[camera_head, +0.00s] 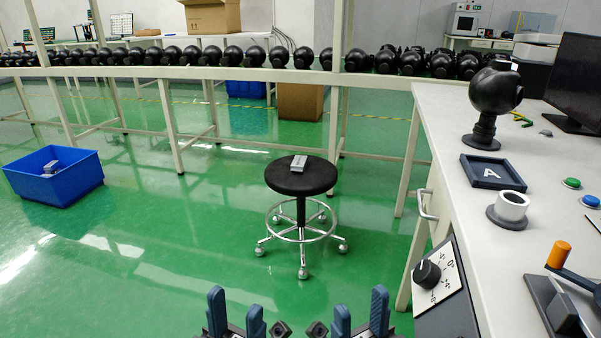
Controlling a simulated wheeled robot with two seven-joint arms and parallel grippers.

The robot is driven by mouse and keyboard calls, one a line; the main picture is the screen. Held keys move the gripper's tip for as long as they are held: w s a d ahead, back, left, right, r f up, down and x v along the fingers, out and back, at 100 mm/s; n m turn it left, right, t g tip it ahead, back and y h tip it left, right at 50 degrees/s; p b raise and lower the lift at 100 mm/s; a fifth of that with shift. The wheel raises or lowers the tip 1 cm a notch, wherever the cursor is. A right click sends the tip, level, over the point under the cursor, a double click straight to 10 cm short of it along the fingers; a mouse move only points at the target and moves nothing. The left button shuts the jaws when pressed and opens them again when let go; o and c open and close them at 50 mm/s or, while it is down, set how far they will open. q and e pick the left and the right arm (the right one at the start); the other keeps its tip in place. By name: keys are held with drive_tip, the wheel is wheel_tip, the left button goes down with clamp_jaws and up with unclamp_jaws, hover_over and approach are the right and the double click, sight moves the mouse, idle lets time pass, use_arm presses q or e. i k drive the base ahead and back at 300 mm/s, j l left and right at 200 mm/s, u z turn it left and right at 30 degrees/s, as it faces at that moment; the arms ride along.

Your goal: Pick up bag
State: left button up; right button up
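I cannot clearly make out a bag. A small grey-white packet (299,161) lies on the round black seat of a stool (302,182); I cannot tell whether it is a bag. A similar small pale item (50,168) lies in a blue crate (62,190) on the floor at left. My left gripper (237,314) is at the bottom edge, with its blue-grey fingers apart and nothing between them. My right gripper (360,314) is beside it, also with fingers apart and empty. Both are nearer to me than the stool and touch nothing visible.
A white workbench (440,120) stands at right with a dial panel (436,280), a black tray marked A (492,172) and an orange-handled lever (558,255). A long rack of black round devices (230,57) crosses behind the stool. Green floor (150,260) is clear between crate and stool.

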sight(299, 163)
drive_tip(key=i+j+z, duration=0.2)
drive_tip(key=j, duration=0.15)
drive_tip(key=i+j+z, duration=0.1)
drive_tip(key=j+z, duration=0.15)
drive_tip(key=j, duration=0.15)
drive_tip(key=i+j+z, duration=0.2)
drive_tip(key=j, duration=0.2)
drive_tip(key=k, duration=0.1)
